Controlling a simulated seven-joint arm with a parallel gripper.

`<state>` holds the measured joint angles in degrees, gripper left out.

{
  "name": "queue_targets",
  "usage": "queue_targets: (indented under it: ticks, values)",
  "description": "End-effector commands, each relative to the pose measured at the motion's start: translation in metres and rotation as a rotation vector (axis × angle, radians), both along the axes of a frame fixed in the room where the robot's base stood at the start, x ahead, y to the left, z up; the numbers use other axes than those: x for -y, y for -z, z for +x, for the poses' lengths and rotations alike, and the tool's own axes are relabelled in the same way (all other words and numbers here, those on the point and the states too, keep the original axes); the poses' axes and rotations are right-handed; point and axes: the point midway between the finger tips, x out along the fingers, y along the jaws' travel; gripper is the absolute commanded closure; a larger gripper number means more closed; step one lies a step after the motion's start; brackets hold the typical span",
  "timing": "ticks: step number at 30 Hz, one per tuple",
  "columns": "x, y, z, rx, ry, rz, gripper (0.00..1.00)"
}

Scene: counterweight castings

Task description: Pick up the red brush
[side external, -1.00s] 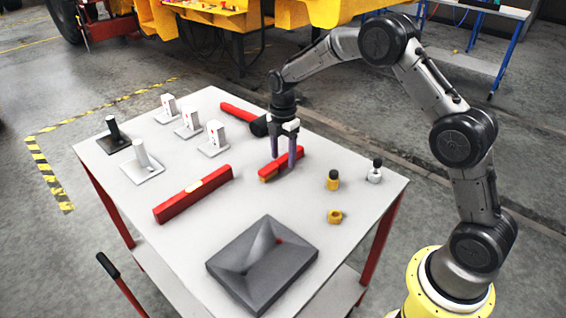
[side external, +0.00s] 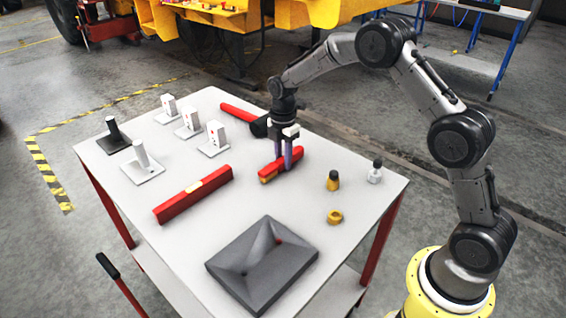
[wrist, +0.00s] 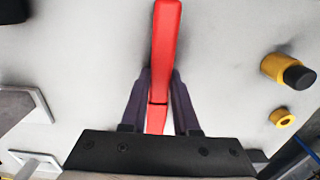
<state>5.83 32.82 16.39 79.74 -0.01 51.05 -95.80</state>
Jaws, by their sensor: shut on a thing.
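The red brush (side external: 281,165) lies on the light grey table top, with a yellowish strip along its lower edge at the left end. It also shows in the wrist view as a long red bar (wrist: 166,45). My gripper (side external: 284,161) points down at the brush, its purple fingers on either side of the brush's middle. In the wrist view my gripper (wrist: 159,95) has both fingers against the sides of the red bar, shut on it. I cannot see the brush clear of the table.
A red level (side external: 170,205) lies left of the brush. A red-handled hammer (side external: 238,112) lies close behind my gripper. A dark grey casting (side external: 262,282) sits in front. Small yellow pieces (side external: 333,182) stand to the right, and white blocks (side external: 188,122) to the left.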

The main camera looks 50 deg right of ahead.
Motion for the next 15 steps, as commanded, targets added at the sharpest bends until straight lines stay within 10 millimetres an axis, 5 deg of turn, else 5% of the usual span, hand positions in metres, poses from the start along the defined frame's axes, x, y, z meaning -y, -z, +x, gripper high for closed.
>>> queue_targets:
  ticks: [8, 15]
  values:
    - [0.0, -0.005, 0.001, 0.003, 0.0, 0.0, 1.0]
    - [0.0, -0.034, 0.001, 0.006, 0.0, -0.001, 1.0]
